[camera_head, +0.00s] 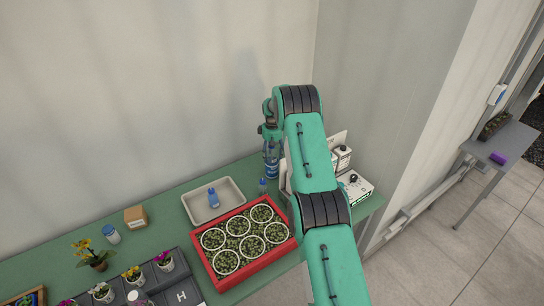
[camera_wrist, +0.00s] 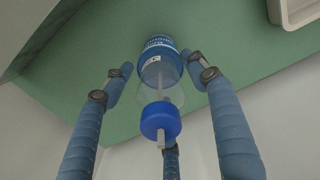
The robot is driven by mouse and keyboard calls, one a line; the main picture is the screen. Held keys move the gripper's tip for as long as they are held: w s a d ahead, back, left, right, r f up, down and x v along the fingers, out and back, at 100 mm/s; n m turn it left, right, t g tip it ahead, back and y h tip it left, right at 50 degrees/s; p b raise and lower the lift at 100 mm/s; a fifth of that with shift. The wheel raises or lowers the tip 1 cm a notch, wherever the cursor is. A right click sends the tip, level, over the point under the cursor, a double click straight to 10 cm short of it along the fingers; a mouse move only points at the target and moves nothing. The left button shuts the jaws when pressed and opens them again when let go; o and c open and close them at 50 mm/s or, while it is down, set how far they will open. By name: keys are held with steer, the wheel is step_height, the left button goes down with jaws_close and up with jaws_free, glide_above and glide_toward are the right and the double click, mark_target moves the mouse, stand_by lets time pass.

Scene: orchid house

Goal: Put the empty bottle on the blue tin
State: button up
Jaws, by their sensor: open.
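A pale tray (camera_head: 232,184) holds a small blue bottle (camera_head: 213,198). A red crate (camera_head: 219,283) of potted plants is in front. Boxed instruments (camera_head: 355,187) stand right of my arm. The wall is close behind.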

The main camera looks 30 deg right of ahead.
step_height(320, 180, up, 12)
steer(key=shift+f+b, duration=0.15)
steer(key=shift+b, duration=0.15)
stand_by(0.3)
stand_by(0.5)
